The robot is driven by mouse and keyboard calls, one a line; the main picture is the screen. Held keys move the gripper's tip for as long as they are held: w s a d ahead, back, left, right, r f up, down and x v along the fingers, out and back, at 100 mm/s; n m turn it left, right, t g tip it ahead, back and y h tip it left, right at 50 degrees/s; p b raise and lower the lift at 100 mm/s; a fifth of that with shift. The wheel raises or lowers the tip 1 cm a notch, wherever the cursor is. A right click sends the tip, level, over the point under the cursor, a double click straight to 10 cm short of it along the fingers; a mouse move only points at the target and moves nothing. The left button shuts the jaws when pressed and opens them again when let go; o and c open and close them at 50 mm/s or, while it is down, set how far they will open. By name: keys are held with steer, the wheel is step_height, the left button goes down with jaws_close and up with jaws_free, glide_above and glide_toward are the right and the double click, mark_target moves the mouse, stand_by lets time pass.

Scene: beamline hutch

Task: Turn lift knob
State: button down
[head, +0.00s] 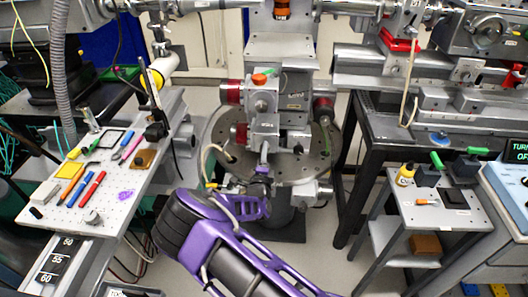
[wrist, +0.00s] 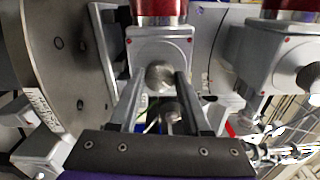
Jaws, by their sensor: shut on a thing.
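The knob (wrist: 160,75) is a round, dull metal knob on the face of a grey stage housing (wrist: 174,45) with a red cylinder (wrist: 160,10) above it in the wrist view. My gripper (wrist: 160,82) has one finger on each side of the knob and is shut on it. In the head view my purple gripper (head: 263,171) reaches up to the lower front of the stage stack (head: 263,130), over the round perforated plate (head: 218,128). The knob itself is hidden or too small to make out there.
A second grey housing (wrist: 266,55) with its own knob stands to the right in the wrist view. In the head view, a tool-covered bench (head: 60,215) is at left and a small cart (head: 440,218) at right. A cable loop (head: 207,155) hangs near my wrist.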

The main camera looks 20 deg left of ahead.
steer(key=shift+f+n+p, duration=0.1)
steer(key=shift+n+p, duration=0.25)
steer(key=shift+n, duration=3.55)
steer(key=shift+c, duration=1.9)
jaws_free()
steer(key=p+v, duration=0.1)
steer(key=v, duration=1.6)
steer(key=shift+s, duration=0.25)
steer(key=shift+a, duration=0.1)
